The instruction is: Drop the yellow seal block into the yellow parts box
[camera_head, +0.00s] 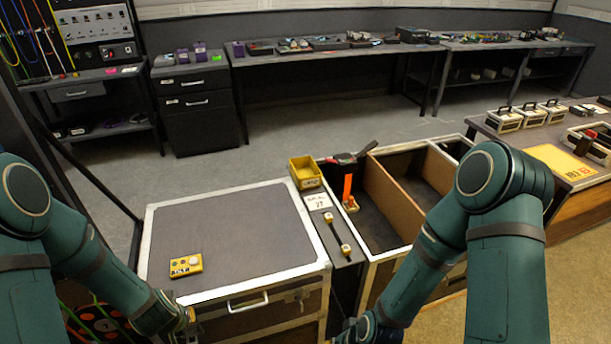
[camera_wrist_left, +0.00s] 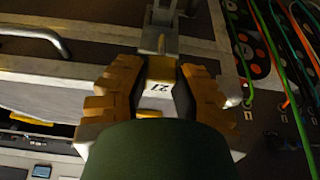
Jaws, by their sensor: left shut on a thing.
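The yellow parts box (camera_head: 305,172) is an open bin with a label on its front. It stands at the back of the narrow ledge, just right of the closed case. My left gripper (camera_wrist_left: 158,90) is shut on the yellow seal block (camera_wrist_left: 161,68), which shows a white face marked 21 between the orange-yellow fingers. In the head view this gripper is low at the left, by the case's front corner, and the block cannot be made out there.
The grey case (camera_head: 235,228) has a yellow button unit (camera_head: 186,266) on its lid. A dark rod with yellow ends (camera_head: 338,233) lies on the ledge. An open divided crate (camera_head: 400,190) stands to the right. Cables (camera_wrist_left: 275,60) hang near the left gripper.

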